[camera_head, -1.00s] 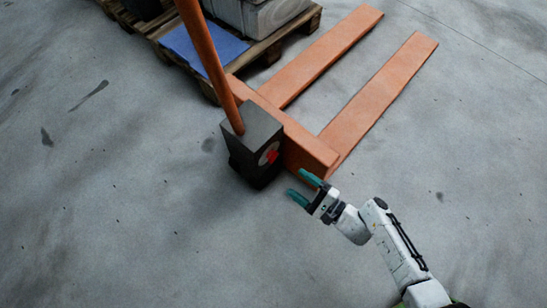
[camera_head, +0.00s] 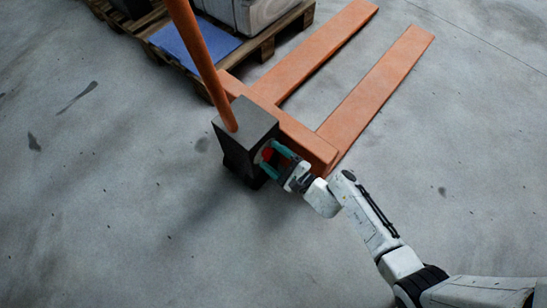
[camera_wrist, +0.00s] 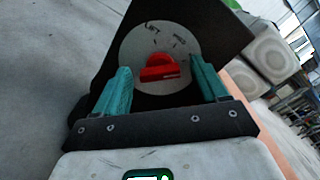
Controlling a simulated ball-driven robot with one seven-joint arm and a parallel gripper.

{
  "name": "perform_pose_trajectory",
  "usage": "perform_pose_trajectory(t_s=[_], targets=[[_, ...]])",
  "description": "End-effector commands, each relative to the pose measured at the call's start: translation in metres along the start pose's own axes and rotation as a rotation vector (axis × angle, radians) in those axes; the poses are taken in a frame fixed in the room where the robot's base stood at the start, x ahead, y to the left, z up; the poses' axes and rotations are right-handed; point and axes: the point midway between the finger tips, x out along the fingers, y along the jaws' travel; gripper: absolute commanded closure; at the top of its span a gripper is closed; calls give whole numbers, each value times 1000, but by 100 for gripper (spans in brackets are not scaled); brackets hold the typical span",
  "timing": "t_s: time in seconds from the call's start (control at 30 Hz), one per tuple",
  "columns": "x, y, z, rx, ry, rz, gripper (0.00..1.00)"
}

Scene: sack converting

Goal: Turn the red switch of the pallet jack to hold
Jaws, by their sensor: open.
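The pallet jack (camera_head: 323,146) is orange, with a dark box-shaped housing (camera_head: 245,121) under its tilted orange handle. The red switch (camera_wrist: 160,68) sits on a round grey dial plate (camera_wrist: 136,46) on the housing's face. Markings show on the plate's upper part; one seems to read "LIFT", the others are too blurred to read. The red switch also shows in the head view (camera_head: 267,154), partly covered by my gripper. My gripper (camera_head: 270,158) is open at the dial. In the wrist view its teal fingers (camera_wrist: 160,88) stand left and right of the switch, with gaps on both sides.
A wooden pallet (camera_head: 268,44) with a blue sheet (camera_head: 196,42) and grey blocks stands behind the jack. The jack's two forks reach to the upper right. The grey concrete floor is clear at the left and in front.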

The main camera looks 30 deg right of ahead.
Motion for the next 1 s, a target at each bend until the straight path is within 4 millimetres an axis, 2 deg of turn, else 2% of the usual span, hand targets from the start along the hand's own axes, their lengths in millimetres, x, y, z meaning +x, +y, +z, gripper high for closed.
perform_pose_trajectory(t_s=[0.3,0.87,1.0], targets=[[2,0,0,0,0,0,28],[2,0,0,0,0,0,82],[2,0,0,-4,0,-1,83]])
